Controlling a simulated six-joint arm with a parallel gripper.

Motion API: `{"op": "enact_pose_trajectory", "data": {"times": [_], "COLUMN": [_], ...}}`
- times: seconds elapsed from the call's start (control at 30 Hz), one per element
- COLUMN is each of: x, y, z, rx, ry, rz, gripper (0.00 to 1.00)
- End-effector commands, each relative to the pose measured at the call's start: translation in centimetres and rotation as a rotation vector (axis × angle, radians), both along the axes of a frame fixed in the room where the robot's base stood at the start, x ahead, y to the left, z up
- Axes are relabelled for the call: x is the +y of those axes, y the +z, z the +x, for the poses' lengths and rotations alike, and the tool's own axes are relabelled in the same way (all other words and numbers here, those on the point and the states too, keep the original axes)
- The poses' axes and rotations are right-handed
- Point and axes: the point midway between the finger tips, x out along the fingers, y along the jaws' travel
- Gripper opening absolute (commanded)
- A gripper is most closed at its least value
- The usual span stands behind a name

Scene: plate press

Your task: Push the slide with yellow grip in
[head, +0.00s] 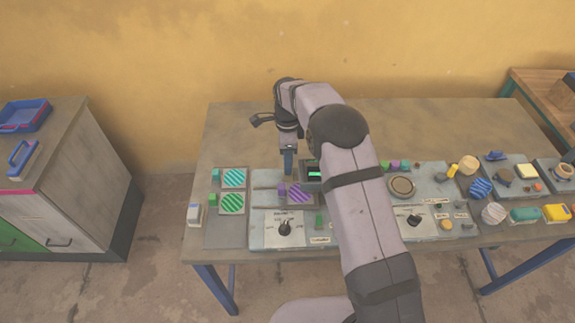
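My gripper (288,166) points down over the back left part of the workbench, just behind a panel with a purple striped disc (299,194). Its fingers are small and seen edge-on, so I cannot tell whether they are open or shut. No slide with a yellow grip can be made out for certain. A small yellow piece (452,170) stands tilted on the panels right of my arm, and another small yellow piece (446,225) lies at the front. My arm covers the middle of the bench and may hide part of the press.
A dark unit with a green lit strip (314,174) stands close right of my gripper. A knob panel (284,229) is in front. Blocks and cylinders crowd the right side. The bench's back strip (430,125) is clear.

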Motion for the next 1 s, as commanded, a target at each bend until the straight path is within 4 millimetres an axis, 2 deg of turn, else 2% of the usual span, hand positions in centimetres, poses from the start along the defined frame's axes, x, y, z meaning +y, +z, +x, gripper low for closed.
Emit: {"op": "enact_pose_trajectory", "data": {"times": [0.2, 0.33, 0.8, 1.0], "x": [0.0, 0.0, 0.0, -0.2], "y": [2.9, 4.0, 4.7, 5.6], "z": [0.1, 0.0, 0.0, -1.2], "rx": [-0.003, -0.001, 0.0, 0.007], "ry": [0.0, 0.0, 0.0, 0.011], "rz": [0.001, 0.0, 0.001, 0.03], "gripper": [0.38, 0.38, 0.36, 0.36]}}
